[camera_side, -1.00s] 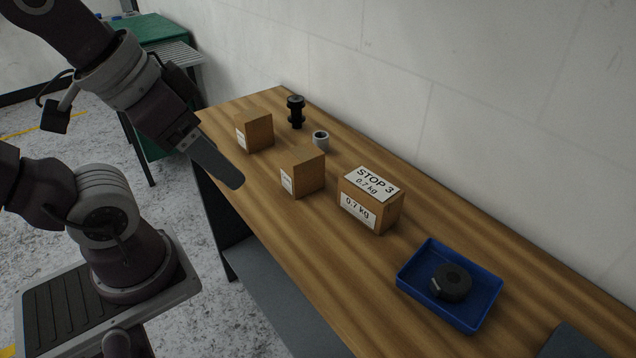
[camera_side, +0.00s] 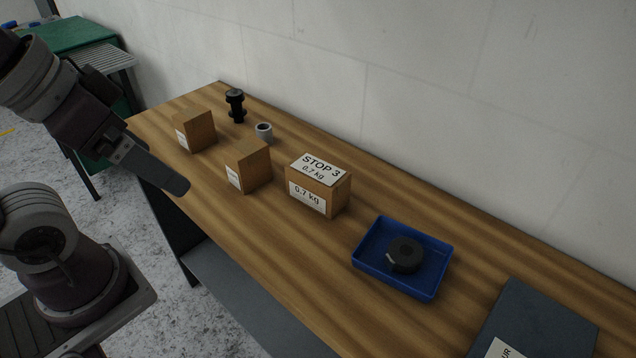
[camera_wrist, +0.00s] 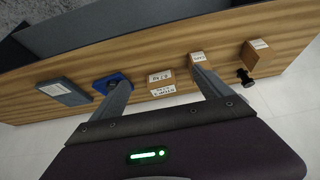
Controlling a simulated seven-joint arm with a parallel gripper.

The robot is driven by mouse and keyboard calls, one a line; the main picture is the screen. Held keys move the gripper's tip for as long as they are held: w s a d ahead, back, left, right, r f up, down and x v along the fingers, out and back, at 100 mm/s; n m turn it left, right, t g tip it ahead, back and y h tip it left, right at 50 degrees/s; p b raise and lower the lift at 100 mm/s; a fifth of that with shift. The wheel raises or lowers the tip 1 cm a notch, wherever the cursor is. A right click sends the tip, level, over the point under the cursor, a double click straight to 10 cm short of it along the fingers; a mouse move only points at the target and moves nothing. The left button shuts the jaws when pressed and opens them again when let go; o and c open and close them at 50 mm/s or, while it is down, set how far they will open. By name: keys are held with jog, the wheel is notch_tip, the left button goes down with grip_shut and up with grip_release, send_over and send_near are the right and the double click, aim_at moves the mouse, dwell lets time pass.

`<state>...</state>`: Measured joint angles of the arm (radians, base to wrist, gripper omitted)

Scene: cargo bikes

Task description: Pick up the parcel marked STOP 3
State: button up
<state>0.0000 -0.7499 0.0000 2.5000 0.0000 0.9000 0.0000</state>
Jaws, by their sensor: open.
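The parcel marked STOP 3 (camera_side: 334,195) is a brown box standing on the wooden table, with white labels on its top and front reading "STOP 3" and "0.7 kg". In the wrist view the parcel (camera_wrist: 153,77) shows between my two fingers, some way beyond them. My gripper (camera_side: 172,183) is at the table's near left edge in the side view, above the surface and apart from every box. In the wrist view my gripper (camera_wrist: 162,76) has its fingers wide apart with nothing between them.
Two smaller brown boxes (camera_side: 257,170) (camera_side: 203,130) stand left of the parcel. A grey ring-shaped piece (camera_side: 264,132) and a black spool-like part (camera_side: 236,105) are behind them. Right are a blue tray (camera_side: 363,263) holding a black round item (camera_side: 404,253) and a dark grey labelled box (camera_side: 540,322).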

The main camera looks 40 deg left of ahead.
jog(key=n+g+h, duration=0.7)
jog(key=n+h, duration=0.3)
jog(key=n, duration=0.5)
send_over(316, 168)
jog(key=s+a, duration=0.3)
jog(key=s, duration=0.1)
notch_tip(316, 168, down, 10)
jog(key=shift+w+a, duration=0.15)
jog(key=w+a+f+n+t+h, duration=0.1)
jog(key=w+a+f+n+h, duration=0.15)
jog(key=w+f, duration=0.2)
jog(key=shift+n, duration=0.25)
jog(key=x, duration=0.7)
jog(key=shift+s+a+f, duration=0.15)
jog(key=shift+s, duration=0.15)
jog(key=shift+f, duration=0.15)
jog(key=shift+d, duration=0.25)
grip_shut()
